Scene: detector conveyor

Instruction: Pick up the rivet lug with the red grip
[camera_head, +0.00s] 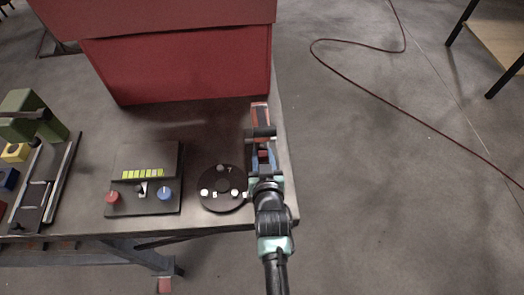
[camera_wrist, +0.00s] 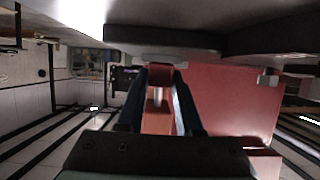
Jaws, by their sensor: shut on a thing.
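My gripper (camera_head: 264,158) is at the right edge of the table, just right of the round dark dial. Its blue fingers are closed around a red piece, the grip of the rivet lug (camera_wrist: 157,122), which sits between the two fingers (camera_wrist: 160,112) in the wrist view. A small pale metal part shows on the red piece there. In the head view, a dark crossbar and an orange-red part (camera_head: 260,113) lie beyond the fingers in line with them. I cannot tell whether the lug touches the table.
The table (camera_head: 210,118) carries a large red box (camera_head: 190,68) at the back, a dark panel with knobs (camera_head: 146,180), the round dial (camera_head: 223,188) with white studs, and a green machine (camera_head: 32,114) at left. Open floor (camera_head: 390,190) lies right, crossed by a red cable (camera_head: 405,117).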

